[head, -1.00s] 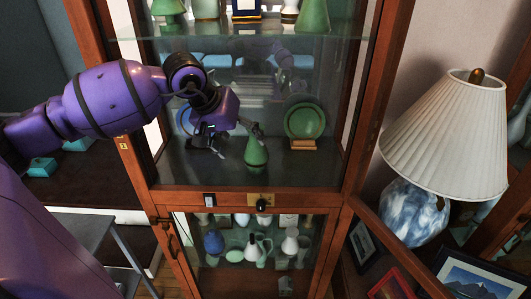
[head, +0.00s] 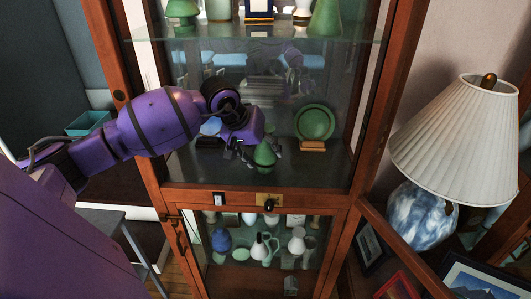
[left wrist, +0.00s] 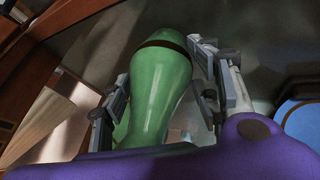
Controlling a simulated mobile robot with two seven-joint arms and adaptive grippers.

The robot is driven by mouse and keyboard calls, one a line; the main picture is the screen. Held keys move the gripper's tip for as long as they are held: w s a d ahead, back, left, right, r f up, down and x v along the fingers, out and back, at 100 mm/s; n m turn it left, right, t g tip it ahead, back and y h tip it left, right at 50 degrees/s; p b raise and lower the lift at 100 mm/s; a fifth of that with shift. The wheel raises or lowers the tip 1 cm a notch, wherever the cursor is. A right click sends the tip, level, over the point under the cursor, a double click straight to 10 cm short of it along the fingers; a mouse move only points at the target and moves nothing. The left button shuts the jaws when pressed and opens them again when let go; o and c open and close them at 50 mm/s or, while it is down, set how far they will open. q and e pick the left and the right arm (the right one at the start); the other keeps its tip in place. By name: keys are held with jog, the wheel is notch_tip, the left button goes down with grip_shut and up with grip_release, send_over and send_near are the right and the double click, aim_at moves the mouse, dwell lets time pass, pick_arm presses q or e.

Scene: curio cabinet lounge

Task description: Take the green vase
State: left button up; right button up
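In the left wrist view the green vase (left wrist: 157,85), with a dark band, lies between the two fingers of the left gripper (left wrist: 160,88). The fingers are very close to its sides; I cannot tell whether either touches. My right gripper is out of view.
A green plate (head: 315,122) stands on a wooden stand to the right of the vase. A glass shelf (head: 330,40) with more vases is above. The cabinet's wooden frame (head: 370,100) borders the opening. A lamp (head: 455,140) stands to the right.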

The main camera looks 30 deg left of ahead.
pick_arm(q)
jog(key=c, duration=0.7)
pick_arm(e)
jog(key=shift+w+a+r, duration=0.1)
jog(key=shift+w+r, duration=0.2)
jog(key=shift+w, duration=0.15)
pick_arm(q)
jog(key=shift+r, duration=0.1)
jog(key=shift+r, duration=0.6)
jog(key=s+d+r+b, duration=0.1)
jog(key=s+d+r, duration=0.7)
jog(key=s+r, duration=0.3)
jog(key=shift+s+d+r, duration=0.15)
jog(key=shift+d+r, duration=0.05)
jog(key=shift+r, duration=0.1)
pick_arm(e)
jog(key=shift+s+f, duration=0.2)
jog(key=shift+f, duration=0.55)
